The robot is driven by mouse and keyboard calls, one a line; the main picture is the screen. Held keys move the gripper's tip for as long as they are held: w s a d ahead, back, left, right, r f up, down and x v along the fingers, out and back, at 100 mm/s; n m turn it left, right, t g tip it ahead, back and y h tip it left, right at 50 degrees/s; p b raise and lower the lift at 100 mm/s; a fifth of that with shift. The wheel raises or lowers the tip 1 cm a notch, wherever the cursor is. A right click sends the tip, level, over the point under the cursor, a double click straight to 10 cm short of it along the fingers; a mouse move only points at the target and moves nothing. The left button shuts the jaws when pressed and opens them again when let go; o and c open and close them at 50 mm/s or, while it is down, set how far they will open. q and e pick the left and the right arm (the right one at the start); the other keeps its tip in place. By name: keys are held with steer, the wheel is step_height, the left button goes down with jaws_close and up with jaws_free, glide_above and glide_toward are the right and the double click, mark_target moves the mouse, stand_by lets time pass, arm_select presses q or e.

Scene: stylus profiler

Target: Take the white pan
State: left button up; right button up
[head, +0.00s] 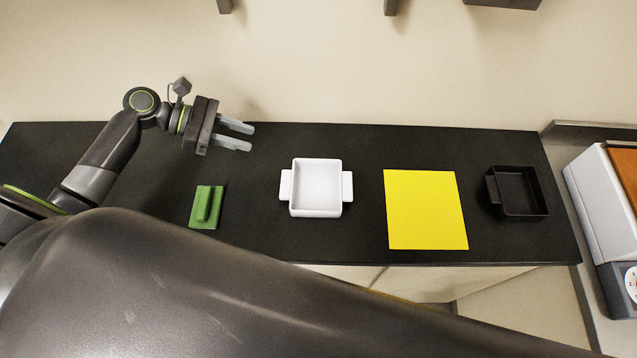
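The white pan (317,187) is a square, open dish with a handle on its left and right sides. It stands upright on the black table, near the middle of the head view, and looks empty. My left gripper (236,134) is up and to the left of the pan, apart from it. Its two pale grey fingers point right with a gap between them, and nothing is between them. My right gripper is not in view; a large dark arm link of mine crosses the bottom of the picture.
A green block with a raised grip (207,206) lies left of the pan. A yellow sheet (426,210) and a black pan (519,194) lie to its right on the black table (330,139). A white machine (600,205) stands beyond the table's right edge. The wall is behind.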

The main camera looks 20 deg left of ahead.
mark_target(294, 159)
arm_select(q)
steer(key=p+x, duration=0.1)
steer(key=x, duration=0.2)
steer(key=p+x, duration=0.1)
steer(key=x, duration=0.3)
steer(key=p+x, duration=0.1)
steer(key=x, duration=0.3)
steer(key=shift+s+d+r, duration=0.1)
steer(key=shift+s+d, duration=0.15)
steer(key=shift+w+d+p, duration=0.15)
steer(key=shift+d+p, duration=0.15)
steer(key=shift+d, duration=0.15)
steer(key=p+x, duration=0.1)
steer(key=x, duration=0.2)
steer(key=shift+d+f, duration=0.15)
steer(key=shift+f, duration=0.15)
steer(key=shift+w+d+f, duration=0.15)
steer(key=shift+d+f, duration=0.15)
steer(key=shift+d, duration=0.1)
jaws_close()
